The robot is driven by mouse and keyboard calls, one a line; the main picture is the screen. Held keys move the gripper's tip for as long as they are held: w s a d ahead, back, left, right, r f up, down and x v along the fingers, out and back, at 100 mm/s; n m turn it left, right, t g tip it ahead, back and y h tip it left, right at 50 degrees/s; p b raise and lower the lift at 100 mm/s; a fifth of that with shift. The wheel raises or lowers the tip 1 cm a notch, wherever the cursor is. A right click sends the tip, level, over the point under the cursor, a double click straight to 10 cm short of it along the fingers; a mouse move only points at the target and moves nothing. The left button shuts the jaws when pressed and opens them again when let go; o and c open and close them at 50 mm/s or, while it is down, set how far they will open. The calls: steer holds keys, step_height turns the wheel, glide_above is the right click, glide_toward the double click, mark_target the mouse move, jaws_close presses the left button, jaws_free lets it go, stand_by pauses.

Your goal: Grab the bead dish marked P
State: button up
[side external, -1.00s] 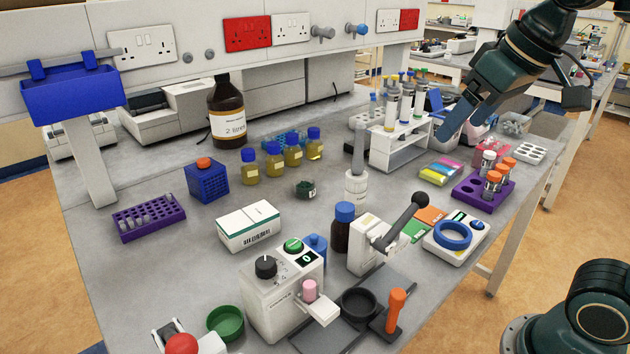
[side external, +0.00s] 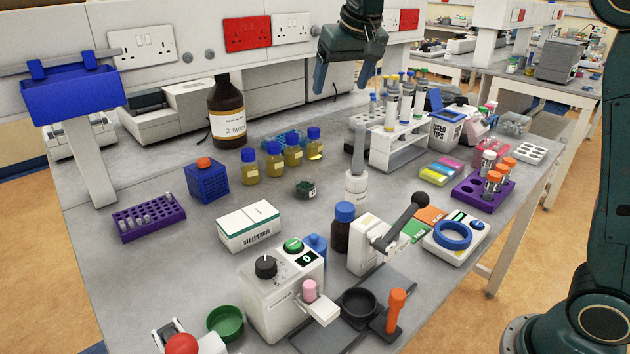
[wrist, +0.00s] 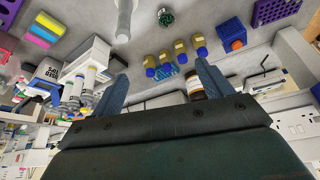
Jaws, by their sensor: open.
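The bead dish (side external: 305,188) is a small, dark green round pot with a pale mark on its side that looks like a letter, too small to read surely. It stands on the grey bench in front of the yellow bottles, and it also shows near the top of the wrist view (wrist: 165,17). My gripper (side external: 342,84) is open and empty, fingers pointing down, high above the back of the bench. It is behind and above the dish, well apart from it.
Several blue-capped yellow bottles (side external: 275,161) stand just behind the dish. A tall white bottle (side external: 356,183) stands to its right, and a white box (side external: 249,227) lies front left. A white rack of tubes (side external: 400,150) stands right. Bare bench surrounds the dish.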

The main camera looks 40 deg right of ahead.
steer(key=w+f, duration=0.4)
steer(key=w, duration=0.3)
steer(key=m, duration=0.1)
glide_toward(305, 183)
steer(key=shift+x, duration=2.5)
steer(key=shift+x, duration=2.6)
steer(key=c, duration=1.1)
steer(key=shift+r, duration=0.15)
step_height(305, 183, up, 20)
